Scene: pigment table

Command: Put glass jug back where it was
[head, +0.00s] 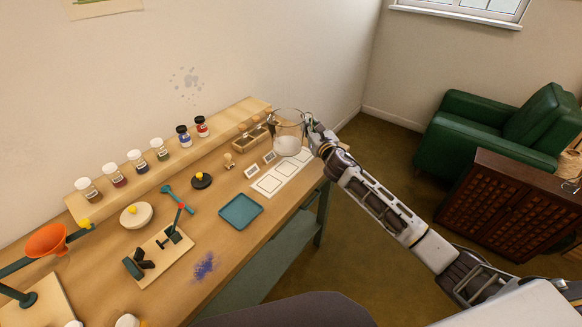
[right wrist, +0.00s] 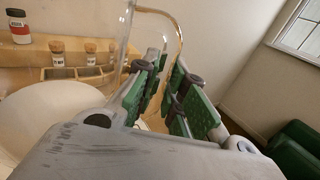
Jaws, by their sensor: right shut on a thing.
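The glass jug (head: 288,119) is clear, with white material in its lower part, and appears upright at the far right end of the table. My right gripper (head: 315,136) is shut on its handle side, to the right of the jug. In the right wrist view, the jug's gold-edged handle (right wrist: 178,28) runs down between my green-padded fingers (right wrist: 165,100), and the white contents show at the left. The jug overlaps the white card with outlined squares (head: 270,184) in the head view; I cannot tell whether its base touches anything. My left gripper is out of view.
Several pigment jars (head: 157,147) stand on the raised wooden shelf (head: 180,170) along the wall.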

